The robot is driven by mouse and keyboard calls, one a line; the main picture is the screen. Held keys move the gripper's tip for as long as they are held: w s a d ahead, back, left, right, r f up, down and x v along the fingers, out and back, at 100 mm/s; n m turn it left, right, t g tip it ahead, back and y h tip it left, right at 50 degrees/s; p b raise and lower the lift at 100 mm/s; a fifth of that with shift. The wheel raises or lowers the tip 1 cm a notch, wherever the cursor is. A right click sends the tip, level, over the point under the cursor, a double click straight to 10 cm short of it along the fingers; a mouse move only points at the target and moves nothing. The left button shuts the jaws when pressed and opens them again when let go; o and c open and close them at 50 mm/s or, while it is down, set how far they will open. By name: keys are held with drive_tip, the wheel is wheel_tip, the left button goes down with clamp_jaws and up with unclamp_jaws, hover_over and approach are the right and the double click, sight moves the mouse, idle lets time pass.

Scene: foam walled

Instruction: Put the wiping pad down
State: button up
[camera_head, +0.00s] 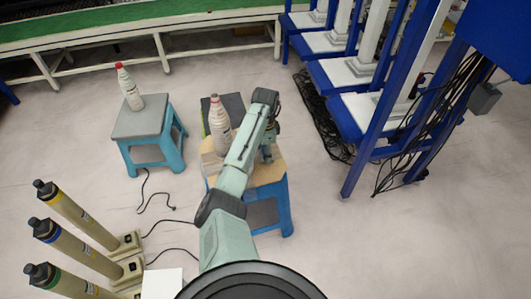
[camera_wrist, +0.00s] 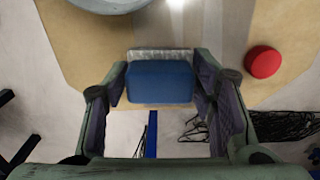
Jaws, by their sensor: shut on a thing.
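My gripper (camera_wrist: 161,80) is shut on the wiping pad (camera_wrist: 160,84), a blue block with a pale grey layer along its far edge, in the wrist view. The pad lies between the two fingers, over or at the edge of a tan wooden top (camera_wrist: 80,52). I cannot tell whether it touches the wood. In the head view, my gripper (camera_head: 268,150) is at the right side of the blue stool with the wooden top (camera_head: 262,177). The pad cannot be made out there.
A white bottle (camera_head: 219,128) stands on the wooden top, left of my arm. A red round thing (camera_wrist: 263,62) lies on the wood right of the pad. Another stool (camera_head: 140,121) with a red-capped bottle (camera_head: 129,88) stands left. Blue frames (camera_head: 370,130) and dark cables are at right.

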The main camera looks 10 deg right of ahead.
drive_tip(key=shift+f, duration=0.2)
drive_tip(key=o, duration=1)
drive_tip(key=shift+f+b, duration=0.15)
drive_tip(key=shift+b, duration=0.4)
wheel_tip(320, 180, up, 11)
drive_tip(key=shift+a+r+b, duration=0.1)
drive_tip(key=shift+a+b, duration=0.05)
drive_tip(key=shift+b, duration=0.35)
